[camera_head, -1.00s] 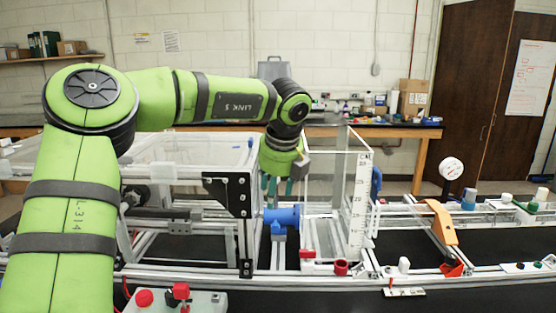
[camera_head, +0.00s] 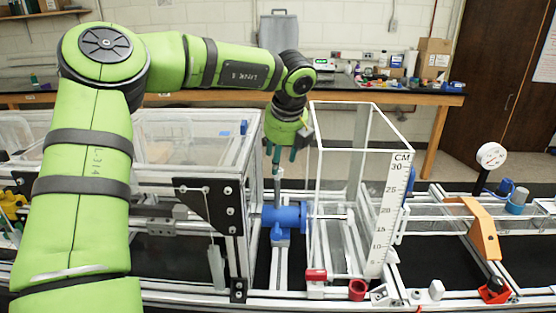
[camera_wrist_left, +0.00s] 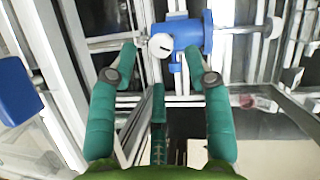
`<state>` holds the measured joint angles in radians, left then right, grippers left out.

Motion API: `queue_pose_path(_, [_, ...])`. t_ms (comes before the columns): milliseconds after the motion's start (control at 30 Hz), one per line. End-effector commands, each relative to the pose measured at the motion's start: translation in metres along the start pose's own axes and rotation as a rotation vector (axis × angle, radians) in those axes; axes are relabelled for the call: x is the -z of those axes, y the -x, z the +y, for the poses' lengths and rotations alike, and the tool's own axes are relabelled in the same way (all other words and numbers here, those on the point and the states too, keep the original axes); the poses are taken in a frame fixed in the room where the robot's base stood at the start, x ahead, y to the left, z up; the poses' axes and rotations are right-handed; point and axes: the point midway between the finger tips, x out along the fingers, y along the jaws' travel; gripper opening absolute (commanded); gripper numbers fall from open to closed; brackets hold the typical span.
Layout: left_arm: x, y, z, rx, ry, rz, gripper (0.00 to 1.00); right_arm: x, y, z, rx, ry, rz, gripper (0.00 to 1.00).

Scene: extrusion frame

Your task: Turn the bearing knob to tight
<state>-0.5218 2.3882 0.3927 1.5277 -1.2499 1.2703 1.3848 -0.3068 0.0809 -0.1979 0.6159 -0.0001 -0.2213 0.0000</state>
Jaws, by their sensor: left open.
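The bearing knob (camera_wrist_left: 160,45) is a round white cap with a dark mark on its face, on the blue bearing housing (camera_wrist_left: 187,34) in the left wrist view. The blue housing (camera_head: 284,217) also shows in the head view, on the frame left of the clear tank. My left gripper (camera_head: 284,157) points down above the housing. In the wrist view the left gripper's green fingers (camera_wrist_left: 160,51) are spread, with the knob showing between their tips. I cannot tell if they touch it; a gap shows on both sides. My right gripper is out of view.
The clear tank (camera_head: 318,205) with a centimetre scale (camera_head: 388,215) stands close right of the gripper. A black bracket plate (camera_head: 208,205) is close on the left. Farther right are an orange bracket (camera_head: 484,232) and a round white gauge (camera_head: 491,155).

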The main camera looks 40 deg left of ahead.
Motion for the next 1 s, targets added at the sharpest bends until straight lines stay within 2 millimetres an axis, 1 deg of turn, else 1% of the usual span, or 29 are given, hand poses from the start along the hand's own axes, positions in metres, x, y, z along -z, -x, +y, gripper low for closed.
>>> queue_pose_path(33, [0.000,-0.006,0.001,-0.003,0.000,0.005,0.50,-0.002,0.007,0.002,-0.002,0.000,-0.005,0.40])
queue_pose_path(233, [0.000,-0.030,0.001,-0.001,0.001,0.002,0.50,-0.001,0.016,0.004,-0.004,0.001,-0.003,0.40])
queue_pose_path(367, [0.000,-0.037,0.000,0.001,0.001,0.001,0.50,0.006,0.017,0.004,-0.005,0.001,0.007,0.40])
queue_pose_path(567, [0.000,-0.038,0.000,0.001,0.001,0.000,0.50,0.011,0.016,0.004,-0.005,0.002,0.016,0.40])
queue_pose_path(600, [0.000,-0.038,0.000,0.001,0.001,0.000,0.46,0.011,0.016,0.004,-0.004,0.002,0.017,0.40])
queue_pose_path(667, [0.000,-0.038,0.000,0.001,0.001,0.000,0.22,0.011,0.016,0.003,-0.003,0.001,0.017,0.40])
queue_pose_path(700, [0.000,-0.038,0.000,0.002,0.001,0.000,0.06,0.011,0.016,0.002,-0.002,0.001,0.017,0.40])
queue_pose_path(733, [0.000,-0.038,0.000,0.002,0.001,0.000,0.00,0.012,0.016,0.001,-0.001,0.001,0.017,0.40])
queue_pose_path(900, [-0.001,-0.037,0.000,0.003,0.001,-0.003,0.00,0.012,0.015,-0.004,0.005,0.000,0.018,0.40])
queue_pose_path(1000, [-0.001,-0.040,0.000,0.014,-0.019,-0.005,0.00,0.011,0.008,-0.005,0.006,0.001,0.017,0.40])
